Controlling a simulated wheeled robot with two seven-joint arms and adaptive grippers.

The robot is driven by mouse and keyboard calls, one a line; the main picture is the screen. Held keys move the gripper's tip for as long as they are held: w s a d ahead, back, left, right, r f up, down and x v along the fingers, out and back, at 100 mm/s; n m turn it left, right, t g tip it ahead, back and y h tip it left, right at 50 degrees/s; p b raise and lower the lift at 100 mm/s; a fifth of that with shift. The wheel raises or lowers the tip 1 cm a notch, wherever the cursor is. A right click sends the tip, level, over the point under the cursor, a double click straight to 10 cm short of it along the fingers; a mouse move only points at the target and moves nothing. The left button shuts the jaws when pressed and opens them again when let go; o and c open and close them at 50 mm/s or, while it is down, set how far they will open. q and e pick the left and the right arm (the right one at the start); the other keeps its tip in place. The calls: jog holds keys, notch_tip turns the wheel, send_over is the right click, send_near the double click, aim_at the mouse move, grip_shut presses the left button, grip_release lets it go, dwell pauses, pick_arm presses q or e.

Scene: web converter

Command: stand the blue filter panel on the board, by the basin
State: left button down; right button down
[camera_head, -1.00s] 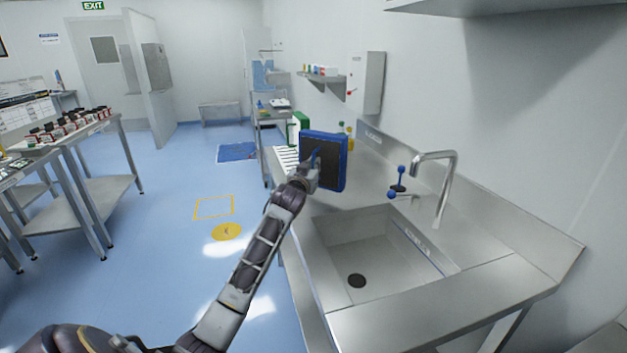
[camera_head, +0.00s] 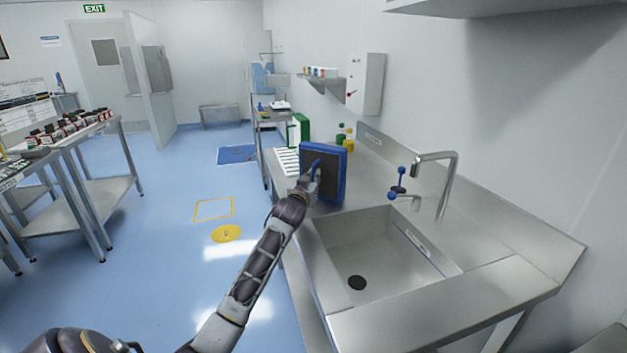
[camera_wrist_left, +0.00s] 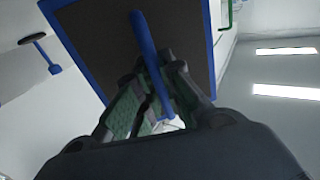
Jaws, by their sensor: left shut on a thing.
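The blue filter panel (camera_head: 326,171) has a blue frame and a dark face, and is held upright at the far left corner of the basin (camera_head: 365,240). My left gripper (camera_head: 309,183) is shut on its blue handle. In the left wrist view, the dark face of the panel (camera_wrist_left: 100,40) fills the upper middle, and the fingers of my left gripper (camera_wrist_left: 150,100) are around the handle bar (camera_wrist_left: 148,55). The board (camera_head: 286,161), white and ribbed, lies behind the panel and is partly hidden by it. I cannot tell whether the panel's lower edge touches the steel top. My right gripper is not in view.
Green and yellow bottles (camera_head: 345,137) stand behind the panel near the wall. A green-sided item (camera_head: 300,128) stands beyond the board.

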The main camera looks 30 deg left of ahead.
pick_arm(q)
jog(key=c, duration=1.7)
grip_release()
jog(key=shift+f, duration=0.1)
jog(key=shift+o, duration=0.8)
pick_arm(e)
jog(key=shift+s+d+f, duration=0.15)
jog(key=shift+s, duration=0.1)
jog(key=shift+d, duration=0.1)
pick_arm(q)
jog(key=v, duration=1.2)
jog(key=shift+r, duration=0.2)
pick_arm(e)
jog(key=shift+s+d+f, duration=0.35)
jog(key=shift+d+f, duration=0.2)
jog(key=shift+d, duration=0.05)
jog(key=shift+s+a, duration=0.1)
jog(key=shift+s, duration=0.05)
